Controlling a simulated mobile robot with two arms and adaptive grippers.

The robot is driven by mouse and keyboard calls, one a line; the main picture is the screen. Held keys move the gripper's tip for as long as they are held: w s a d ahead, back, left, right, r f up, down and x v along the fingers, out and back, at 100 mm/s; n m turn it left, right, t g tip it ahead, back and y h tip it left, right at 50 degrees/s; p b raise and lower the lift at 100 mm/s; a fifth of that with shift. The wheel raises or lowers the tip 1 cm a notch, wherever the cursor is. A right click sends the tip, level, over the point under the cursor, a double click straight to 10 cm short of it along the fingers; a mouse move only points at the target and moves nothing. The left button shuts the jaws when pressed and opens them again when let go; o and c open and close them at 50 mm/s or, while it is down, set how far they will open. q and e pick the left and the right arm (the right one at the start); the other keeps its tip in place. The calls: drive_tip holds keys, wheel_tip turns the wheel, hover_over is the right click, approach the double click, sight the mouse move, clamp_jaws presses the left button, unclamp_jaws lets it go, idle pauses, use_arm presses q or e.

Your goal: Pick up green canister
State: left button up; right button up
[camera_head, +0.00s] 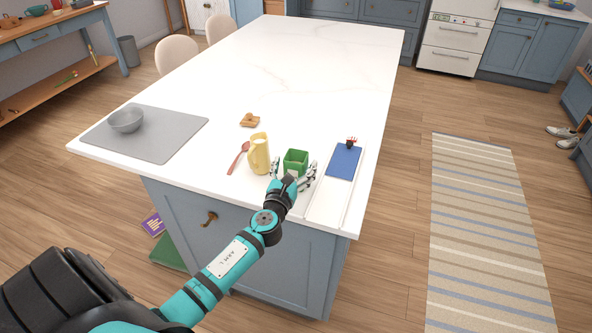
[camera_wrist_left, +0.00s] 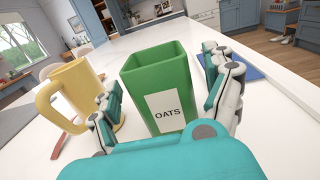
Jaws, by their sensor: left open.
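The green canister (camera_head: 296,158) is an open-topped, square box standing upright near the front edge of the white island. In the left wrist view the green canister (camera_wrist_left: 158,75) has a white label reading OATS and sits straight ahead. My left gripper (camera_head: 293,172) is open, with its fingers at the near left and right sides of the canister. In the left wrist view the left gripper (camera_wrist_left: 165,90) shows one finger low at the left and one at the right; contact with the canister cannot be told. My right gripper is not in view.
A yellow pitcher (camera_head: 260,155) stands close to the left of the canister, with a red spoon (camera_head: 238,157) beside it. A white tray (camera_head: 328,198) with a blue item (camera_head: 344,161) lies to the right. A grey bowl (camera_head: 126,121) sits on a grey mat (camera_head: 170,140). The island's far part is clear.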

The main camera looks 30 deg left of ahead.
use_arm(q)
drive_tip(key=shift+x, duration=0.85)
drive_tip(key=shift+f, duration=0.1)
drive_tip(key=shift+c, duration=0.4)
drive_tip(key=shift+c, duration=1.2)
drive_tip(key=c, duration=1.1)
